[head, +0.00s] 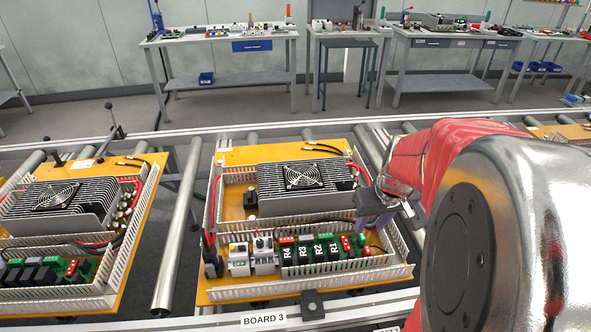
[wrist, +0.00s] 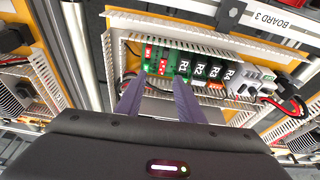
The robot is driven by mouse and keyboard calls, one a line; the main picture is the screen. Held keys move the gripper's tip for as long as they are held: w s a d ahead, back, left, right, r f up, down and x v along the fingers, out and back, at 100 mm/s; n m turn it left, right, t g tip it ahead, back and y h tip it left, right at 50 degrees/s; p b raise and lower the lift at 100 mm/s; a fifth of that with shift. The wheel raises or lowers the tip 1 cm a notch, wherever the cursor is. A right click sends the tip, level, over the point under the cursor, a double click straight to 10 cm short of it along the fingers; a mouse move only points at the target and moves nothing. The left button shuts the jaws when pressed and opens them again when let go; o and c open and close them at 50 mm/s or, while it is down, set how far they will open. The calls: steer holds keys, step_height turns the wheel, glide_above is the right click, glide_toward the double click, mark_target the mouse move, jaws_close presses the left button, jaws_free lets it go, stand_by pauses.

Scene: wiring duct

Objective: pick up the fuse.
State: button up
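I cannot pick out the fuse with certainty. Small red parts (head: 350,242) sit on the green terminal strip at the right end of the relay row on board 3. They also show in the wrist view (wrist: 162,66), beyond my fingertips. My gripper (head: 374,212) is over the right side of board 3, above the duct wall. In the wrist view its two grey-purple fingers (wrist: 157,87) stand apart, with nothing seen between them. Part of the board is hidden behind my gripper and arm.
Black relays (head: 305,253) marked R4 to R1 stand in a row. A finned heat sink with a fan (head: 303,178) stands behind them. Slotted white duct walls (head: 345,272) border the parts. Another board (head: 60,230) lies left, past a bare roller (head: 178,235).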

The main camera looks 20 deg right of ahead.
steer(key=d, duration=0.1)
steer(key=d+f, duration=0.2)
steer(key=shift+s+d, duration=0.25)
steer(key=shift+s, duration=0.1)
glide_above(367, 250)
steer(key=s, duration=0.2)
step_height(367, 250, down, 8)
steer(key=shift+w+f, duration=0.15)
steer(key=shift+w, duration=0.05)
steer(key=shift+a, duration=0.1)
steer(key=shift+a+x, duration=0.2)
steer(key=shift+x, duration=2.35)
steer(key=shift+s+d, duration=0.1)
steer(key=shift+d, duration=0.05)
jaws_close()
